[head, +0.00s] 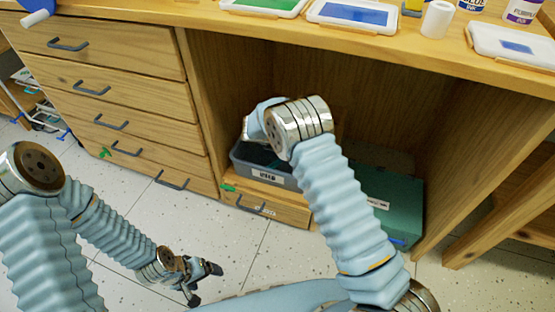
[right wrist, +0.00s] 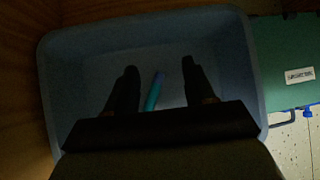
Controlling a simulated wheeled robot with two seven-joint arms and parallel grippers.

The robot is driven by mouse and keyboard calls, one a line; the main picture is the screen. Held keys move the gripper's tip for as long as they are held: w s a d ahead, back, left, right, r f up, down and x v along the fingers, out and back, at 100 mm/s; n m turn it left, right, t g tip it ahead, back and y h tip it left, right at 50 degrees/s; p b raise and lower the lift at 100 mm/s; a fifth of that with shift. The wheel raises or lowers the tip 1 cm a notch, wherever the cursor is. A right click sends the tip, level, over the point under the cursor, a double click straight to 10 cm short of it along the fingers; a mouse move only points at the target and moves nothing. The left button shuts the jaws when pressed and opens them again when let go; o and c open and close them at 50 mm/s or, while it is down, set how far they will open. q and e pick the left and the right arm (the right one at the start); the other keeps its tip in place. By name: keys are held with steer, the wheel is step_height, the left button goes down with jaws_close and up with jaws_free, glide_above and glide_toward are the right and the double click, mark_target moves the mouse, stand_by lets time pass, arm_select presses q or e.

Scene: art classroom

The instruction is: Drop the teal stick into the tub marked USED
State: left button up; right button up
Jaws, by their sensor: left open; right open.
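The teal stick (right wrist: 153,92) shows in the right wrist view, between the two dark fingers of my right gripper (right wrist: 160,68) and apart from both. The stick is inside the outline of a grey-blue tub (right wrist: 250,70); I cannot tell whether it rests on the tub floor. My right gripper is open over the tub, and my own arm hides it in the head view. In the head view the tub (head: 243,158) stands in the low cabinet opening, with a white label whose text is too small to read surely. My left gripper (head: 205,283) is open and empty above the floor.
A green box (head: 390,195) stands right of the tub and also shows in the right wrist view (right wrist: 285,60). Drawers (head: 110,90) are at left. The countertop (head: 400,45) overhangs the opening, with trays and bottles on it. Speckled floor is free in front.

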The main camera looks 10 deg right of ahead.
steer(key=p+v, duration=0.1)
steer(key=v, duration=1.2)
steer(key=shift+s+a+r, duration=0.2)
steer(key=shift+a+r, duration=0.05)
steer(key=shift+r, duration=0.05)
steer(key=shift+r+p, duration=0.3)
steer(key=shift+p, duration=0.2)
steer(key=shift+r+p, duration=1.6)
steer(key=shift+r, duration=0.1)
